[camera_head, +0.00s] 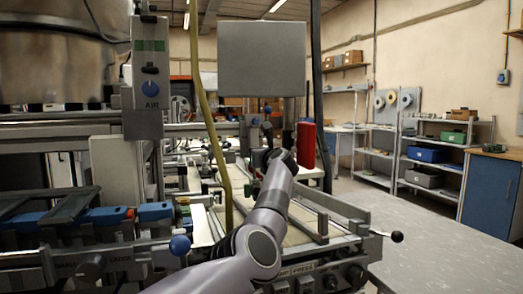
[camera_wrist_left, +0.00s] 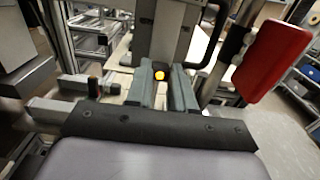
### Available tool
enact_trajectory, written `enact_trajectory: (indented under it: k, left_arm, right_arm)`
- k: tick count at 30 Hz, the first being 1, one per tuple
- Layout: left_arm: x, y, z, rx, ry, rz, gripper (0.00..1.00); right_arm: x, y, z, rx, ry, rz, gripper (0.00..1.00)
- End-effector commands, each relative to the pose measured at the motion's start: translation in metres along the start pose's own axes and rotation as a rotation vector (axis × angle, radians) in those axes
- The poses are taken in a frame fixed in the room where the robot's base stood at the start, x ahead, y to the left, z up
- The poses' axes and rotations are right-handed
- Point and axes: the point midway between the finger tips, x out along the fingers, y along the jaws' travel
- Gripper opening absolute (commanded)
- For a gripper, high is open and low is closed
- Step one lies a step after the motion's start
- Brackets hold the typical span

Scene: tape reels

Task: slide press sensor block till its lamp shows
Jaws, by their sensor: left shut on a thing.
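My left gripper (camera_wrist_left: 161,72) has its two grey-green fingers closed on a small dark block, which I take to be the sensor block (camera_wrist_left: 160,66). In the head view my left arm reaches forward over the press from the bottom centre. Its wrist hides most of the gripper and the block there. The rail or mount under the block is too small to make out. My right gripper is in neither view.
A red box-shaped part (camera_head: 306,145) stands right of my wrist; it also shows in the wrist view (camera_wrist_left: 273,58). A grey panel (camera_head: 262,58) stands above the press. A yellow hose (camera_head: 212,130) hangs left of my arm. A bare grey tabletop (camera_head: 440,245) lies at right.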

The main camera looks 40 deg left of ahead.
Motion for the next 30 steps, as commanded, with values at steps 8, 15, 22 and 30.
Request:
enact_trajectory:
  k: [8,15,22,30]
  left_arm:
    - [0.0,-0.001,-0.002,0.001,0.003,0.0,0.0]
    - [0.0,0.0,-0.002,0.0,0.003,0.0,0.49]
    - [-0.002,-0.001,-0.001,-0.001,0.002,-0.001,0.49]
    - [-0.017,-0.002,-0.002,-0.004,0.0,-0.002,0.49]
  right_arm:
    - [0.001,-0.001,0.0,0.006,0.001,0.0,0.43]
    - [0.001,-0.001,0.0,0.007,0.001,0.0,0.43]
    - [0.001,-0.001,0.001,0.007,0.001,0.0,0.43]
    - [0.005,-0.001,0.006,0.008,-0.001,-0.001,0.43]
